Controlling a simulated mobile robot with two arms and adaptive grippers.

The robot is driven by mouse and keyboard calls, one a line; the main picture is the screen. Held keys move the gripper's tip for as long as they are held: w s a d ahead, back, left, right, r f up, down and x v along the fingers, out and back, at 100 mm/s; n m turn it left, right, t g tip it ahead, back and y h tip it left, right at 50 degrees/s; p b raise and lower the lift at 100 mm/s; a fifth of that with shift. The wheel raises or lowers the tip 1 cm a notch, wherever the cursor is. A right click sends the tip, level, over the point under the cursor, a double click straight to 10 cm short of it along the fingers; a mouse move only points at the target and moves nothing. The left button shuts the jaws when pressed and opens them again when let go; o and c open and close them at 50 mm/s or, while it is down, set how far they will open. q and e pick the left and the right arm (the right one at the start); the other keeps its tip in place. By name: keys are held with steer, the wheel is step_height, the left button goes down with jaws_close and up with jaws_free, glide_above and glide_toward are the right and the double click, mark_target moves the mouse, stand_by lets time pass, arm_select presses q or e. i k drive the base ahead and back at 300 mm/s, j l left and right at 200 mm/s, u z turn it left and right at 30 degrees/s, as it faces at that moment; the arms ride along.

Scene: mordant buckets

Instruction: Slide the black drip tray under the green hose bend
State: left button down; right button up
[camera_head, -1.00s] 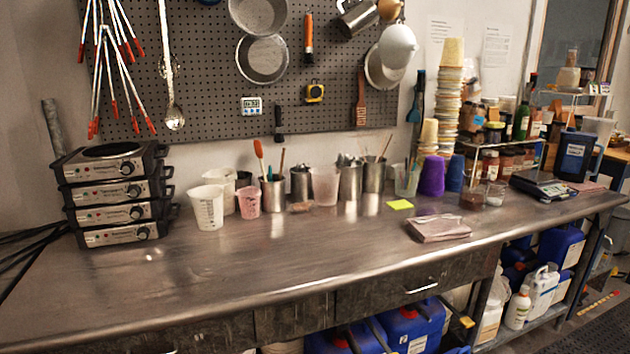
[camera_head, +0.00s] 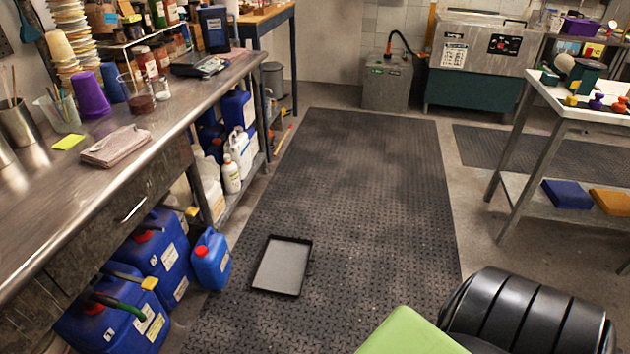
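The black drip tray (camera_head: 282,265) lies flat and empty on the dark floor mat, right of the workbench. A green curved piece (camera_head: 118,304), which looks like a hose bend, sits at the top of the nearest blue jug (camera_head: 118,328), by its red cap. It is at the lower left, under the bench front, and the tray is apart from it, to the right. Neither of my grippers is in view.
A small blue jug (camera_head: 211,259) stands between the tray and the larger blue jugs (camera_head: 160,256). The dark mat (camera_head: 360,190) is clear beyond the tray. A grey box with a dark bent hose (camera_head: 403,43) stands at the back. A white-topped table (camera_head: 590,115) is at right.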

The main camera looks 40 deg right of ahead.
mark_target(281, 269)
steer(key=z, duration=1.1)
